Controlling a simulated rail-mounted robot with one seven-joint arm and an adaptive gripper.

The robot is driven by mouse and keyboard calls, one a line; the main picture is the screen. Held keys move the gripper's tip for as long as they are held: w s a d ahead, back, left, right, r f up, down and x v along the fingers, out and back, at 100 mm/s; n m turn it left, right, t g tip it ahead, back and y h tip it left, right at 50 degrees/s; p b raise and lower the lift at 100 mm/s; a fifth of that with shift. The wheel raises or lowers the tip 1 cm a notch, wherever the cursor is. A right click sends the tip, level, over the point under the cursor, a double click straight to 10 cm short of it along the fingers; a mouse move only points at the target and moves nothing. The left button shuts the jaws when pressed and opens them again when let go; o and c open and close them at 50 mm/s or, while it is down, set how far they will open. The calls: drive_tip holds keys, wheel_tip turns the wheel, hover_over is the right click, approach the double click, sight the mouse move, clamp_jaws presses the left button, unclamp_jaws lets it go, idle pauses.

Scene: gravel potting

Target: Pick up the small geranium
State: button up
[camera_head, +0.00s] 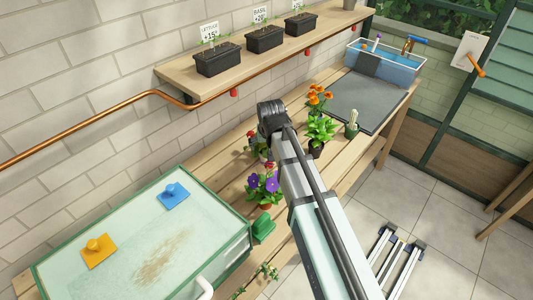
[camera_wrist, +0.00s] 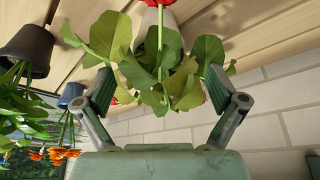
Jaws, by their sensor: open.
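The small geranium has red flowers and broad green leaves (camera_wrist: 165,65) in the wrist view, with a pale pot (camera_wrist: 153,20) at the top edge. My gripper (camera_wrist: 159,86) is open, with one finger on each side of the leaves. The leaves overlap the space between the fingers, and I cannot tell whether they touch. In the head view the geranium (camera_head: 251,135) shows on the wooden bench beside my arm, partly hidden by it. My gripper is hidden there.
A shelf (camera_head: 200,86) runs along the brick wall above.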

sight(266, 150)
drive_tip(key=shift+p+x, duration=0.9)
drive_tip(key=shift+x, duration=1.75)
drive_tip(key=shift+s, duration=0.1)
drive_tip(key=c, duration=1.4)
